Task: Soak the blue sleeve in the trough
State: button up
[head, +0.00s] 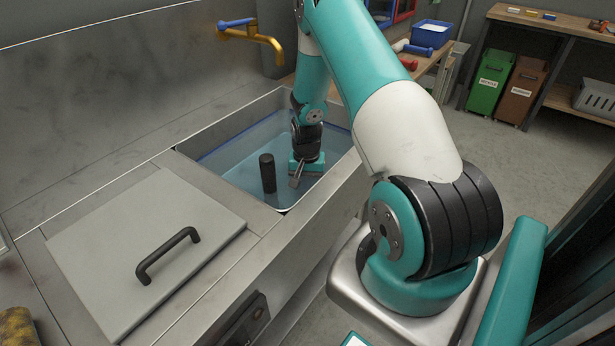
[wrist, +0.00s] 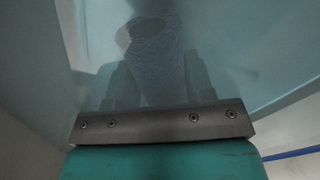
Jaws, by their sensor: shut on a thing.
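The trough (head: 222,190) is a steel-framed basin of bluish water in the middle of the head view. My gripper (head: 297,178) reaches down into its right part, with its fingers low at the water. In the wrist view, the blue sleeve (wrist: 155,50) is a hollow, textured tube that looks dull blue through the water. My gripper (wrist: 160,85) is shut on the sleeve, with a dark finger on each side of it. The sleeve's far end shows a round opening. In the head view I cannot make out the sleeve; the gripper and water hide it.
A dark upright post (head: 267,172) stands in the water just left of my gripper. A yellow tap (head: 257,37) with a blue handle is above the back edge. A grey lid (head: 145,250) with a black handle covers the counter at left. A blue bin (head: 432,34) stands behind.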

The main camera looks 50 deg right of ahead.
notch_tip(320, 180, up, 20)
jog(key=p, duration=1.4)
jog(key=shift+f, duration=0.25)
dwell(0.8)
